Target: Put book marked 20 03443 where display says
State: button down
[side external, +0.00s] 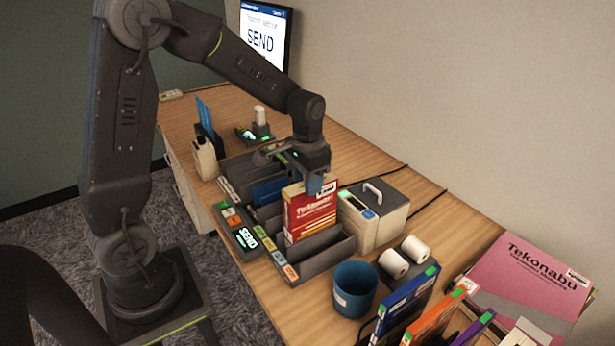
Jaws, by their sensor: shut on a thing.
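My gripper (318,184) is shut on the top of a red and yellow book (311,214) marked "Tekawari". It holds the book upright at the dark grey sorter (322,258). The book's lower edge is close to or inside a compartment near the sorter's right end; I cannot tell if it touches the bottom. A white label at the book's top is too small to read. The monitor (262,42) at the back reads "SEND" in large letters. A small green-lit display (245,238) on the sorter's front also seems to read "SEND".
Blue items (269,190) stand in the sorter. A grey handled box (373,212) stands close on its right. A blue cup (354,289), white rolls (404,257), upright books (404,304) and a pink Tekonabu book (530,278) lie nearer the camera.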

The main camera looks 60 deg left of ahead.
jog(key=shift+f, duration=0.55)
dwell(0.4)
jog(key=c, duration=0.6)
grip_release()
jog(key=shift+o, duration=0.2)
notch_tip(320, 180, up, 14)
jog(key=shift+f, duration=0.1)
jog(key=s+d+t, duration=0.2)
jog(key=s+d, duration=0.2)
jog(key=s, duration=0.4)
jog(key=s+d+t, duration=0.3)
jog(key=s+d, duration=0.1)
jog(key=s, duration=0.4)
jog(key=shift+s+d+r+t, duration=0.3)
jog(key=shift+s+r, duration=0.1)
